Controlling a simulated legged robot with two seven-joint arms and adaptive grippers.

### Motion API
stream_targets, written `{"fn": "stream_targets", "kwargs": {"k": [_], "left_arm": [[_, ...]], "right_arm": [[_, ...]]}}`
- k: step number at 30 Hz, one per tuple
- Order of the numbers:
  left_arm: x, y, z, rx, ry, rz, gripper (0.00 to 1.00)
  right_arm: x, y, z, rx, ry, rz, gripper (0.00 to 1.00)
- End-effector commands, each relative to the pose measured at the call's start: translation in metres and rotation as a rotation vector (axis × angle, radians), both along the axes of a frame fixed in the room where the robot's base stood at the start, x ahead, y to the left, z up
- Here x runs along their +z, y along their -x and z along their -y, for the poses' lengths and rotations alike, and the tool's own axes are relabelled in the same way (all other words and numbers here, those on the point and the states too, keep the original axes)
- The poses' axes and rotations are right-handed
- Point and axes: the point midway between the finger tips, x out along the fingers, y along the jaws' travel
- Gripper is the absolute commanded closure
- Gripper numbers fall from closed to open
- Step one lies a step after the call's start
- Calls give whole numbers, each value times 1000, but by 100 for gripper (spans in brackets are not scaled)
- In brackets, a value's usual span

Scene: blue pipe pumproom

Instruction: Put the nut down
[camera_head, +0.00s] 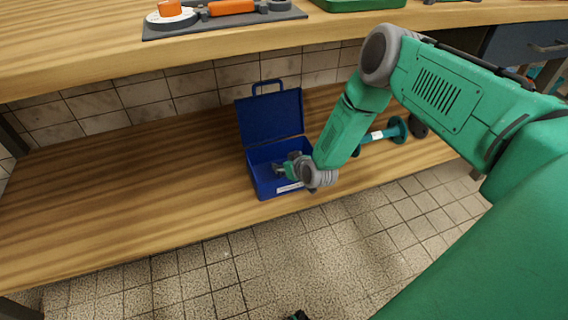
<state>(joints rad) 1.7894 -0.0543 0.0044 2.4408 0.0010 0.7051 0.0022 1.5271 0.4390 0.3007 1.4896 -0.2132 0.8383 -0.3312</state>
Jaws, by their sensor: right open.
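A blue toolbox (262,184) stands on the lower wooden shelf with its lid (270,118) raised at the back. My right gripper (281,170) reaches into the toolbox from the right, its fingers open over the box interior. I cannot make out a nut; the gripper and wrist cover part of the interior, and the view is small there.
The lower shelf (120,190) is clear left of the toolbox. A green flanged pipe piece (382,135) lies to the right behind my arm. The upper worktop (80,50) overhangs the back, holding a dark mat with tools (225,22) and a green tray (360,4).

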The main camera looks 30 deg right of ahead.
Motion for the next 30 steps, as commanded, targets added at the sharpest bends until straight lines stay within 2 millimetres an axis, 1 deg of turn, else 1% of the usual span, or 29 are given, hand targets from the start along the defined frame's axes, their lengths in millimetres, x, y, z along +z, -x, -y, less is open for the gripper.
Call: {"fn": "stream_targets", "kwargs": {"k": [3,5,6,12,18,24,29,30], "left_arm": [[0,0,0,0,0,0,59],[0,0,0,0,0,0,59],[2,0,0,0,0,0,59],[31,0,0,-1,0,0,59],[50,0,0,0,0,0,59],[59,0,0,0,0,0,59],[61,0,0,0,0,0,59],[60,0,0,0,0,0,59]], "right_arm": [[5,0,0,-2,-1,1,56],[11,-1,0,-2,-1,2,56],[16,2,0,-1,-2,0,56],[45,38,-2,1,1,-3,56],[67,73,-3,0,0,-3,56],[79,93,-4,0,0,-1,56],[81,99,-5,1,-1,-2,56],[80,101,-8,6,-4,-10,56]]}}
